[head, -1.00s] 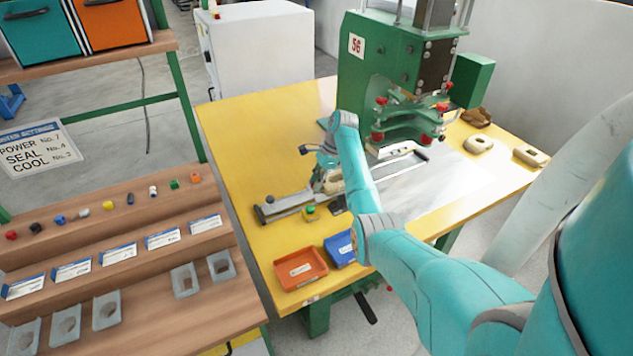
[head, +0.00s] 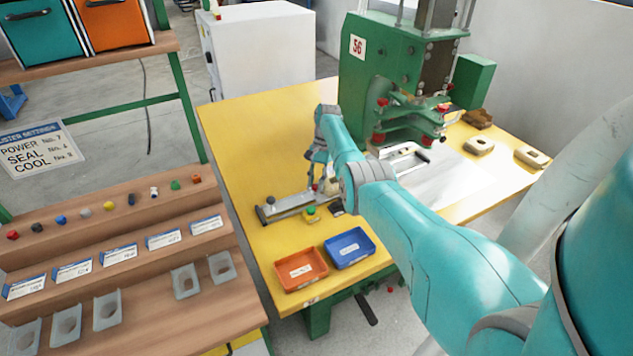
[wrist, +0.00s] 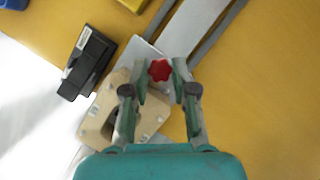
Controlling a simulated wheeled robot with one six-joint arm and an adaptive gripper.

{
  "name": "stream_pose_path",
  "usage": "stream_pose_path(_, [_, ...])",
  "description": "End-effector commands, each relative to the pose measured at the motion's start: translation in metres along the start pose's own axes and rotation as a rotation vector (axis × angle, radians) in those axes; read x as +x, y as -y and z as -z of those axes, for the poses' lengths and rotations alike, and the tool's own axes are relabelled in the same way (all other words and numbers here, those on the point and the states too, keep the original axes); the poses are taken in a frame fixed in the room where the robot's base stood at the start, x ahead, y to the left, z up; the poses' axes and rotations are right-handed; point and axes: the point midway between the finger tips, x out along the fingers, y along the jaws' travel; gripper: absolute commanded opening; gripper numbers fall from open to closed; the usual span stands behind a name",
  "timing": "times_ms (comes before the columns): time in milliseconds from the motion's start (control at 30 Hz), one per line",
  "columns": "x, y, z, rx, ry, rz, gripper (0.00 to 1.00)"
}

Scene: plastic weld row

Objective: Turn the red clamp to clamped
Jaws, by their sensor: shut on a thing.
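The red clamp shows in the wrist view as a small star-shaped red knob (wrist: 159,70) between my fingertips, over a metal plate at the end of a rail. My gripper (wrist: 160,78) is shut on the knob, one finger on each side. A beige block (wrist: 97,128) lies under and left of the fingers, partly covered by them. The clamp's turn position is hard to read.
A black box (wrist: 88,62) lies left of the clamp. A metal rail (head: 285,207), green button (head: 311,211), orange bin (head: 300,270) and blue bin (head: 350,247) are near the table's front. The green press (head: 385,85) stands behind; its red knobs are separate.

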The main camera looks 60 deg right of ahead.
Motion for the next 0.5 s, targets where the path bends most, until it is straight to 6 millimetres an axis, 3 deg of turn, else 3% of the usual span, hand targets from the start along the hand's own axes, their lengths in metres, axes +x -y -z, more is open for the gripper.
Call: stream_pose_path(500, [-0.0007, 0.0014, 0.0002, -0.067, -0.003, -0.025, 0.0])
